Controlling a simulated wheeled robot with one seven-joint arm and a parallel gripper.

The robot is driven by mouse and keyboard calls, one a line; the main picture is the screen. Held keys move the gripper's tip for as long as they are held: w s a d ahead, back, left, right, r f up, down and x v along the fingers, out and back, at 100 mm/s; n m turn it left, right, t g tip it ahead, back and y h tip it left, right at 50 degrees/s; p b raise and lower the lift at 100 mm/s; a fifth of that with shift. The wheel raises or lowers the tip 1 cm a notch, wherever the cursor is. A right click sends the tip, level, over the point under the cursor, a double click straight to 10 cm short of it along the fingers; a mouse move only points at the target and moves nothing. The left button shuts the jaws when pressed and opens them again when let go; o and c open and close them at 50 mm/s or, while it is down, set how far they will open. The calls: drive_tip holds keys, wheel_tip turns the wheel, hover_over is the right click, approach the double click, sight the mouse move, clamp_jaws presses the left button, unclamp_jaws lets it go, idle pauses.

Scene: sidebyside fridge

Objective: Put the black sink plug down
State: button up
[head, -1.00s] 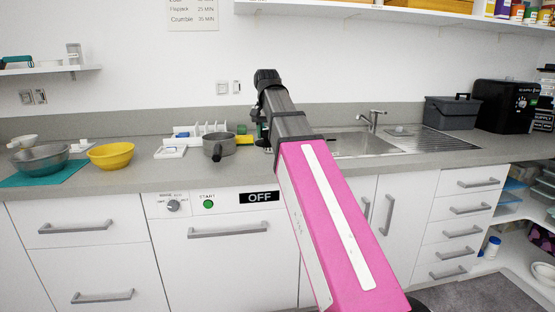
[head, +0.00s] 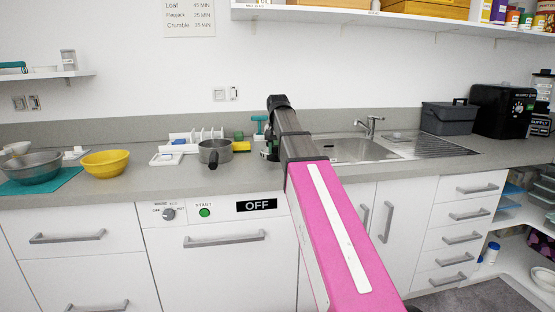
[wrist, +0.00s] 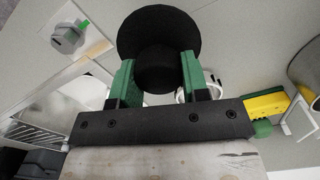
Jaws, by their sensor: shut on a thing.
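The black sink plug (wrist: 158,18) is a round disc with a thick knob, in the upper middle of the wrist view. My gripper (wrist: 160,75) has its two green fingers closed on either side of the knob. In the head view my gripper (head: 271,150) is over the worktop (head: 200,180), just left of the sink (head: 350,151). I cannot tell how far the plug is above the surface.
A grey saucepan (head: 214,152) and a yellow-green sponge (head: 240,144) are left of my gripper, with a white rack (head: 190,138) behind. A tap (head: 370,126) stands behind the sink. A yellow bowl (head: 105,163) is farther left. The front worktop has bare room.

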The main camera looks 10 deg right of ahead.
sight(278, 147)
drive_tip(key=shift+f, duration=1.95)
drive_tip(key=o, duration=1)
drive_tip(key=shift+f, duration=0.1)
wheel_tip(278, 147, up, 12)
drive_tip(key=shift+r, duration=0.15)
